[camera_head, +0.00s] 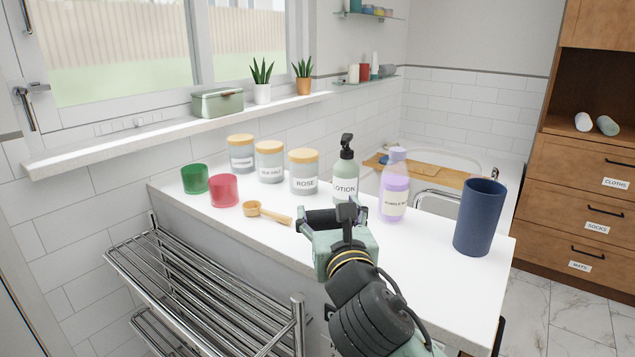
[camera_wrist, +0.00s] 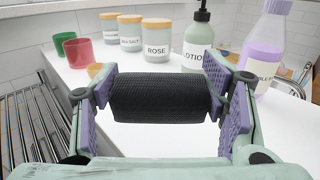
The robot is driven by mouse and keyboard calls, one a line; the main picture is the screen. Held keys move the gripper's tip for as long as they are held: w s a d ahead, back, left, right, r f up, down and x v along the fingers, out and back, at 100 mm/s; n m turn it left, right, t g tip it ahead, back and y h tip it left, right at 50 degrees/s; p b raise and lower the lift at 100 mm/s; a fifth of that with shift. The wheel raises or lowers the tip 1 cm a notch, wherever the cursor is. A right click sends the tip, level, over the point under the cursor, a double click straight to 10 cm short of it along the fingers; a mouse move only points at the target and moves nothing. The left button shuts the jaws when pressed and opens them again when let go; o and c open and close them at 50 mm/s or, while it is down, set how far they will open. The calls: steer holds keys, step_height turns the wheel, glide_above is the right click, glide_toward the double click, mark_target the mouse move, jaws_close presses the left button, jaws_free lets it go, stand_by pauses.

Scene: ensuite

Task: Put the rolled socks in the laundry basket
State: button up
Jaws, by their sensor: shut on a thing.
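The rolled socks (camera_wrist: 160,97), a black ribbed roll, lie crosswise between the purple pads of my gripper (camera_wrist: 160,100) in the wrist view. The pads press on both ends of the roll. In the head view my gripper (camera_head: 336,217) is over the front part of the white counter, just in front of the lotion bottle, and the dark roll (camera_head: 322,217) shows partly between its fingers. In the wrist view the roll appears in front of the counter; its height above it is hard to tell. I see no laundry basket in either view.
The counter (camera_head: 440,262) holds green and red cups (camera_head: 224,191), a wooden scoop (camera_head: 266,213), lidded jars (camera_head: 303,172), a lotion bottle (camera_head: 345,172), a purple bottle (camera_head: 394,188) and a blue tumbler (camera_head: 480,217). A chrome rack (camera_head: 210,285) stands in front. A drawer cabinet (camera_head: 580,200) is at right.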

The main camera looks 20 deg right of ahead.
steer(key=w+p, duration=0.1)
steer(key=w, duration=0.3)
steer(key=w+d+f+p, duration=0.1)
steer(key=w+p, duration=0.1)
steer(key=w, duration=0.3)
steer(key=w+p, duration=0.1)
steer(key=w, duration=0.3)
steer(key=shift+w+d+f+p, duration=0.15)
steer(key=shift+w+d+p, duration=0.05)
steer(key=shift+p, duration=0.15)
steer(key=shift+f+p, duration=0.65)
steer(key=shift+f, duration=1.1)
steer(key=shift+f+b, duration=0.25)
steer(key=shift+b, duration=0.1)
steer(key=o, duration=1.1)
steer(key=shift+r, duration=0.1)
steer(key=shift+o, duration=0.2)
steer(key=shift+r, duration=0.1)
